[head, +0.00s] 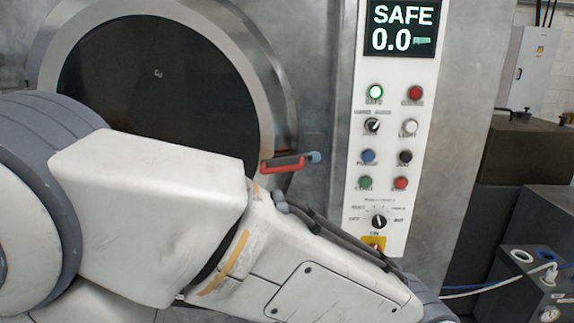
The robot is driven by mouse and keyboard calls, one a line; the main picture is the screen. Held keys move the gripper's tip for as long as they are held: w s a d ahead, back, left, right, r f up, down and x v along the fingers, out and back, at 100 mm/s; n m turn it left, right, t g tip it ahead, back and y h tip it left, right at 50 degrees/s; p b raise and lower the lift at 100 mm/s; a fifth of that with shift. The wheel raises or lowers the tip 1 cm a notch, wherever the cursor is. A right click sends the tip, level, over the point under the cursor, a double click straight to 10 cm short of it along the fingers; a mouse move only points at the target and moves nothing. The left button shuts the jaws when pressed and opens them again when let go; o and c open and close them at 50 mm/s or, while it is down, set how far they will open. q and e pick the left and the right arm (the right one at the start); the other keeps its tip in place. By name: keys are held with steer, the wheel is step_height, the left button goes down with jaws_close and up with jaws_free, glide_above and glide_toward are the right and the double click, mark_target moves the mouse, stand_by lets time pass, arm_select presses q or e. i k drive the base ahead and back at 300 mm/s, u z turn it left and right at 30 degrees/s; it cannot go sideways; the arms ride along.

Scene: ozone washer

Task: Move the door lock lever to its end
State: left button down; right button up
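The door lock lever (284,164) is a red bar with a blue-grey tip, at the right edge of the round washer door (130,85). It lies roughly level, its tip pointing right. My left arm crosses the lower part of the head view, in front of the door's lower part and just below the lever in the picture. Its gripper is outside the frame or hidden. My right arm and gripper do not show. I see no gripper touching the lever.
Right of the lever is a white control panel (339,218) with buttons and knobs. Its screen (401,28) reads SAFE 0.0, and one green button is lit. A dark box (525,150) and a unit with hoses and a gauge (530,275) stand at the right.

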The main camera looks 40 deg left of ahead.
mark_target(290, 161)
steer(key=u, duration=0.5)
steer(key=k, duration=1.2)
steer(key=u, duration=1.4)
steer(key=i, duration=0.95)
steer(key=z, duration=0.7)
steer(key=i, duration=0.6)
steer(key=z, duration=0.65)
